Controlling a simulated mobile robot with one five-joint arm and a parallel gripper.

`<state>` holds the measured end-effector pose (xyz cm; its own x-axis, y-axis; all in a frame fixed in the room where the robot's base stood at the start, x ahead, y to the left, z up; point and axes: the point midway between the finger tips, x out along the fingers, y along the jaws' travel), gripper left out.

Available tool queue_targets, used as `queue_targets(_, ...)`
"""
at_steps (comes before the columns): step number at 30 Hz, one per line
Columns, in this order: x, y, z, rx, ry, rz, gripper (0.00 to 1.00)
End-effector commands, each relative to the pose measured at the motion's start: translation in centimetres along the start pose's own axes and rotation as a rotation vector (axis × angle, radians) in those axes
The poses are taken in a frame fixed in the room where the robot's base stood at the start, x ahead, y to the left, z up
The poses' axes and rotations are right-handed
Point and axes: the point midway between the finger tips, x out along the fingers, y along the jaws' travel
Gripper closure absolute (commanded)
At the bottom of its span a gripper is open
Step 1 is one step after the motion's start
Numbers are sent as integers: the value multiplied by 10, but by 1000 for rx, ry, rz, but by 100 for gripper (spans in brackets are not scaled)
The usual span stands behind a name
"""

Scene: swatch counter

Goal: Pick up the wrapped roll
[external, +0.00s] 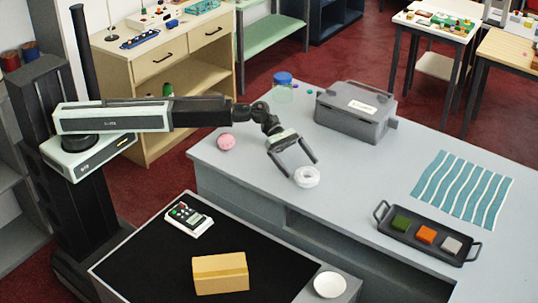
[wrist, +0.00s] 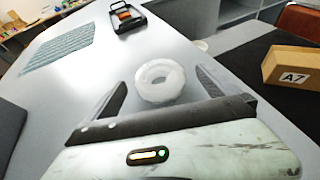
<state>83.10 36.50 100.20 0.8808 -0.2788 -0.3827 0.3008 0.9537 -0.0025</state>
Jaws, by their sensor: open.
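In the wrist view the roll (wrist: 160,82) sits just beyond and between my two dark fingers. My gripper (external: 303,168) is open and empty, reaching down to the counter with its fingertips close to the roll. In the wrist view my gripper (wrist: 160,88) has a finger on each side of the roll, with gaps showing. Whether a fingertip touches the roll I cannot tell.
A pink ball (external: 226,142) lies left of my gripper. A grey case (external: 355,112) and a blue-lidded jar (external: 283,88) stand behind. A black tray (external: 385,224) with coloured blocks and a striped cloth (external: 462,188) lie right. A cardboard box (external: 220,273) stands on the nearer dark surface.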

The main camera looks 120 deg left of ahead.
Motion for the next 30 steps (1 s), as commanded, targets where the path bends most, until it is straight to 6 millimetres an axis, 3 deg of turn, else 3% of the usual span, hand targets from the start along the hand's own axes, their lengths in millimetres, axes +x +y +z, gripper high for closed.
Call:
queue_targets(4, 11, 2, -3, 1, 0, 0, 0)
queue_targets(11, 50, 5, -6, 2, 1, 0, 0)
queue_targets(17, 51, 3, -3, 2, 1, 1, 0)
queue_targets(18, 51, 3, -3, 2, 1, 1, 3)
queue_targets(20, 51, 3, -3, 2, 1, 1, 19)
queue_targets(24, 51, 3, -3, 2, 1, 1, 58)
queue_targets(30, 51, 3, -3, 2, 1, 1, 60)
